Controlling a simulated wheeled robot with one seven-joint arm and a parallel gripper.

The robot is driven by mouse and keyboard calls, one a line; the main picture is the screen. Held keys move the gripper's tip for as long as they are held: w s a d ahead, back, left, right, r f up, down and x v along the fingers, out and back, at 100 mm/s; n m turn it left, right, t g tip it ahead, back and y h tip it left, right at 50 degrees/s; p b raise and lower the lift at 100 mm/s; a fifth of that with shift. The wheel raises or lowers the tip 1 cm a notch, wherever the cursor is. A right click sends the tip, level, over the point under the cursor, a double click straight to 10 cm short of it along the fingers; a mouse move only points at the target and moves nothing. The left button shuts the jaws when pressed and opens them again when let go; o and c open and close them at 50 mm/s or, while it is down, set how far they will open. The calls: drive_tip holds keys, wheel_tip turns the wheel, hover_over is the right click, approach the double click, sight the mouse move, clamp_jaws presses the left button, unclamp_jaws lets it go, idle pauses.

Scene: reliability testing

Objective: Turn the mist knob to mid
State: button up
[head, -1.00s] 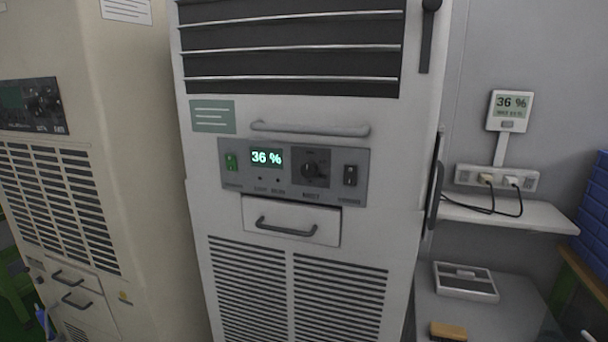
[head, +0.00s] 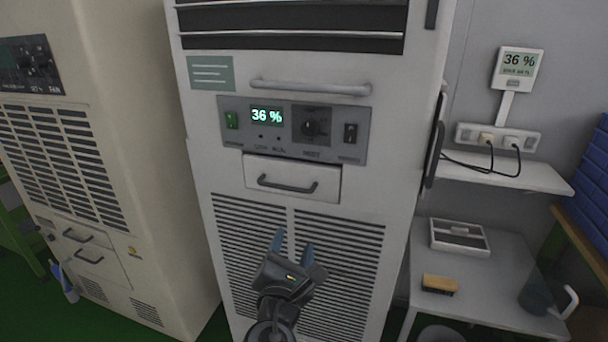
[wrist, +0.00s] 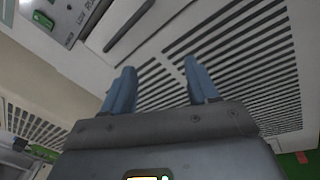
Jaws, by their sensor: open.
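The mist knob (head: 311,128) is a dark round knob on a dark square plate, on the grey control panel (head: 240,146) of the tall white cabinet. Its pointer direction is too small to tell. A green display (head: 267,116) left of it reads 36 %. My gripper (head: 293,243) is open and empty in front of the lower vent grille, below the drawer and well below the knob. In the wrist view its two blue fingers (wrist: 160,88) stand apart before the slats. The knob does not show in the wrist view.
A bar handle (head: 310,88) juts out above the panel and a drawer handle (head: 287,184) below it. A green switch (head: 231,120) and a dark switch (head: 350,133) flank the panel. A beige cabinet (head: 150,180) stands left; a side table (head: 480,290) stands right.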

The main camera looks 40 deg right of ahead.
sight(307, 130)
drive_tip(key=w+d+r+g+h, duration=0.15)
drive_tip(key=r+h, duration=0.25)
drive_tip(key=r, duration=0.4)
drive_tip(key=w+d+r+g+h, duration=0.1)
drive_tip(key=w+r+h, duration=0.2)
drive_tip(key=r, duration=0.4)
drive_tip(key=x, duration=0.2)
drive_tip(key=p+x, duration=0.1)
drive_tip(key=x, duration=0.2)
drive_tip(key=p+x, duration=0.1)
drive_tip(key=x, duration=0.2)
drive_tip(key=shift+w+r, duration=0.15)
drive_tip(key=shift+r, duration=0.2)
drive_tip(key=c, duration=1)
drive_tip(key=shift+h, duration=0.3)
